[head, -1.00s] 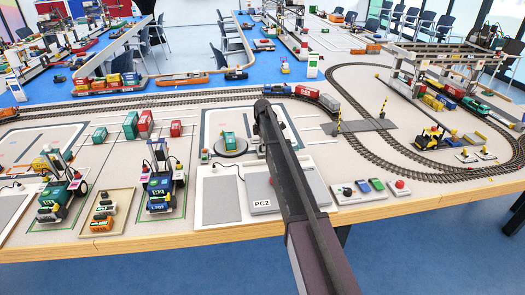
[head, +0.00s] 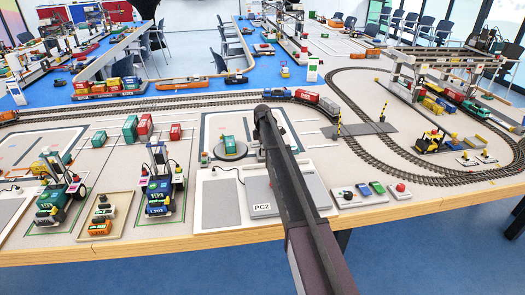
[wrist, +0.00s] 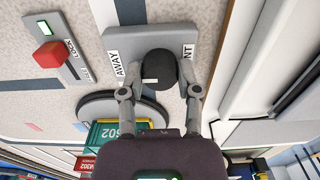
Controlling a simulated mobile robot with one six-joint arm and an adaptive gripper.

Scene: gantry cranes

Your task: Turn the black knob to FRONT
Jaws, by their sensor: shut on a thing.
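The black knob (wrist: 160,66) is in the wrist view, on a grey plate (wrist: 146,33). The label AWAY is to its left; a label ending in NT, partly covered, is to its right. My gripper (wrist: 160,78) has one finger on each side of the knob and is shut on it. A small pale mark shows low on the knob, but I cannot tell for sure which way the knob points. In the head view my arm hides the knob and the gripper's fingertips.
A red LOCK slider (wrist: 47,55) sits beside the plate. A round turntable (head: 230,151) with a green container (head: 229,143) is close by. The PC2 panel (head: 262,208) lies on the near side. Model cranes (head: 158,185) stand at left; train tracks (head: 360,150) curve at right.

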